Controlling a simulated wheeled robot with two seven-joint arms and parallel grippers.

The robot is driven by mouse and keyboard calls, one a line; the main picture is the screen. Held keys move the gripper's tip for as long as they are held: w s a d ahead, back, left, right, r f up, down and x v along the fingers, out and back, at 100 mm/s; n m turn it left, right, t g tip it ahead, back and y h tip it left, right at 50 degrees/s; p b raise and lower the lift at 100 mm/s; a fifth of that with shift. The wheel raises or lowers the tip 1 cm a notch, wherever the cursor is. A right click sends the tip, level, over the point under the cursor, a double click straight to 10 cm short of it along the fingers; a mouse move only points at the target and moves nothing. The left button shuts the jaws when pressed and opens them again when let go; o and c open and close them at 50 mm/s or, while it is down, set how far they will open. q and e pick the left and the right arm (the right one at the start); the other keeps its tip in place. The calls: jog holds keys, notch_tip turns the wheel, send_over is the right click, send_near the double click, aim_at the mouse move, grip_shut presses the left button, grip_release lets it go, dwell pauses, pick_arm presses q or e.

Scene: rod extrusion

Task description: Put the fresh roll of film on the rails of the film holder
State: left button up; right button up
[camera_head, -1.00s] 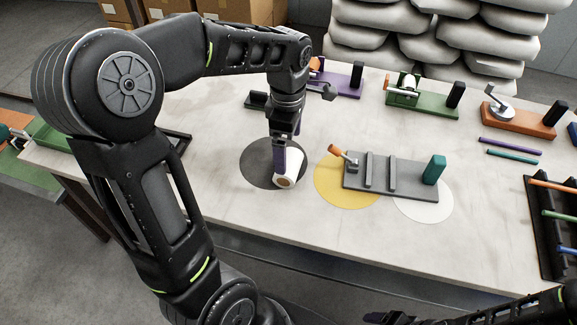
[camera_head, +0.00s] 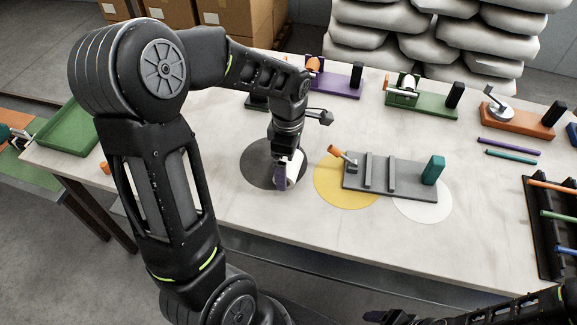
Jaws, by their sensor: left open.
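The fresh roll of film (camera_head: 295,166) is white and lies on the dark round mat. My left gripper (camera_head: 281,186) is open and low over the mat, with its fingers right at the roll and hiding part of it. I cannot tell whether the fingers touch the roll. The film holder (camera_head: 407,182) is a grey plate to the right of the roll, with two raised rails (camera_head: 380,173) across it, an orange-handled lever at its left end and a teal block at its right. Nothing lies on the rails. My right gripper (camera_head: 388,317) is at the bottom edge, partly cut off.
The dark mat (camera_head: 254,170), a yellow mat (camera_head: 336,192) and a white mat (camera_head: 428,211) lie on the pale table. Purple, green and orange fixtures stand along the back. A black rack (camera_head: 545,232) with coloured rods is at the right. The front middle is clear.

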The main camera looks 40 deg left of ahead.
pick_arm(q)
jog(key=shift+c, duration=0.2)
dwell(0.3)
jog(key=c, duration=1.5)
notch_tip(320, 180, up, 10)
jog(key=shift+r, duration=0.1)
dwell(0.6)
